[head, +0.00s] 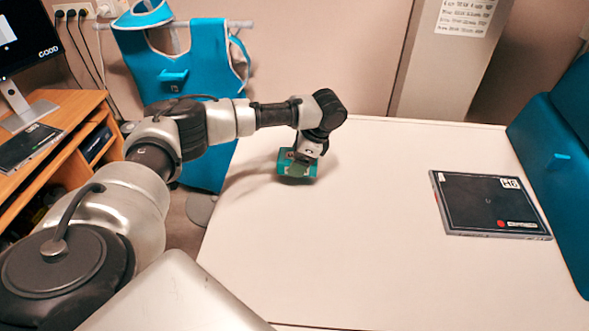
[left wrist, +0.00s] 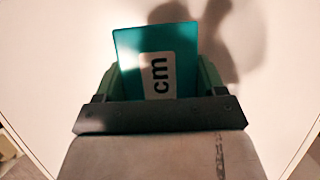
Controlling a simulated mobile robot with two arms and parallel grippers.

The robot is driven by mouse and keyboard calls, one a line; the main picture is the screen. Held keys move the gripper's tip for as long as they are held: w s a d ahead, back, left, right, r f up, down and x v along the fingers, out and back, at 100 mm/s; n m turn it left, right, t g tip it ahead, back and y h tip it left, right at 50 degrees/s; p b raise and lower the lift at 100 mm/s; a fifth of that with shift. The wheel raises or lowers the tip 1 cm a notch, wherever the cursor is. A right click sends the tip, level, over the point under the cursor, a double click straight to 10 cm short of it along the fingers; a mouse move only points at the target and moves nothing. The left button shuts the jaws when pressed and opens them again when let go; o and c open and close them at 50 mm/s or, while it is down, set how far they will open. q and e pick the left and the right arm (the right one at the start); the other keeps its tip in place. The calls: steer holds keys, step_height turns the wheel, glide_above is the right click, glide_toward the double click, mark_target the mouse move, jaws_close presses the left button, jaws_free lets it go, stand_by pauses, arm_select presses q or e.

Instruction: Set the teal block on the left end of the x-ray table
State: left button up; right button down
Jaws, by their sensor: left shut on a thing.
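The teal block (head: 284,160) is in my left gripper (head: 298,168), at the far left part of the white x-ray table (head: 350,240). In the left wrist view the teal block (left wrist: 130,55) sits between the two green fingers, with a white "cm" label facing the camera. My left gripper (left wrist: 158,85) is shut on it. The block is at or just above the table top; I cannot tell if it touches. My right gripper is not in view.
A black flat panel (head: 490,205) lies on the table's right part, beside a blue padded seat (head: 560,155). A blue apron (head: 180,70) hangs behind the table's left edge. A wooden desk (head: 60,140) with a monitor stands at far left. The table's middle is clear.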

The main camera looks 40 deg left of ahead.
mark_target(294, 181)
arm_select(q)
steer(key=shift+s+a+f, duration=0.3)
steer(key=shift+s+f, duration=0.1)
steer(key=shift+f, duration=1.9)
steer(key=o, duration=1.1)
steer(key=shift+f, duration=0.1)
steer(key=shift+c, duration=0.2)
steer(key=b+v, duration=0.1)
steer(key=v, duration=1.1)
